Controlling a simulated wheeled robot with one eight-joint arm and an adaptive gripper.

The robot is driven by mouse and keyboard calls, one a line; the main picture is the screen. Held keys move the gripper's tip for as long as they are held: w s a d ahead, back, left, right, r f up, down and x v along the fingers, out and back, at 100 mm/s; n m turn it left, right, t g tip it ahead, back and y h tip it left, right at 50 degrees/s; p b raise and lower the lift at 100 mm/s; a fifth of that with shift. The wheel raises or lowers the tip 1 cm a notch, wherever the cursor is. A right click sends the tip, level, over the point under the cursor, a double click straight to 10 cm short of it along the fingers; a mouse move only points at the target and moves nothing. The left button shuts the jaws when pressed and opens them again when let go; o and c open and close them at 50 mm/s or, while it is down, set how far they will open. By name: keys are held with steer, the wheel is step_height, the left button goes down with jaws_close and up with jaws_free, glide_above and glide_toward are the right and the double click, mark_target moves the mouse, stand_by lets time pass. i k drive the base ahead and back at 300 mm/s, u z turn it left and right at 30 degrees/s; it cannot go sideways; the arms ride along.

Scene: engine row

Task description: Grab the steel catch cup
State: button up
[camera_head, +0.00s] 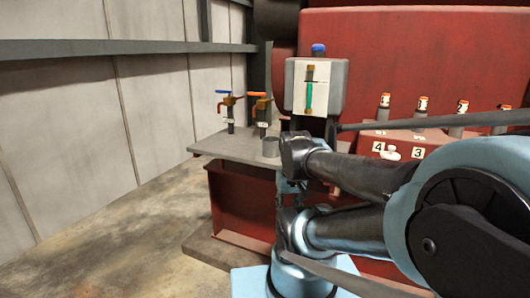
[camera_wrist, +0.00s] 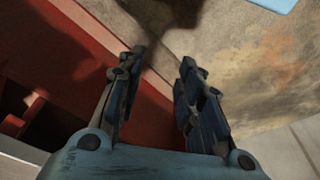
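The steel catch cup (camera_head: 270,147) is a small grey cylinder. It stands upright near the front right edge of a grey metal shelf (camera_head: 225,147) in the head view, close to the left of my arm's dark joint. The cup does not show in the wrist view. My gripper (camera_wrist: 163,58) is open, with its two dark fingers apart and nothing between them. Beyond the fingers the wrist view shows red metal and concrete floor. In the head view my arm links make the gripper hard to pick out.
Two valves, one with a blue handle (camera_head: 227,92) and one with an orange handle (camera_head: 256,94), rise from the shelf behind the cup. A grey gauge box (camera_head: 334,87) stands behind my arm. Open concrete floor (camera_head: 110,245) lies left.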

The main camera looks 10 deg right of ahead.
mark_target(270, 144)
steer(key=k, duration=1.15)
steer(key=z, duration=0.3)
steer(key=i, duration=0.75)
steer(key=z, duration=0.15)
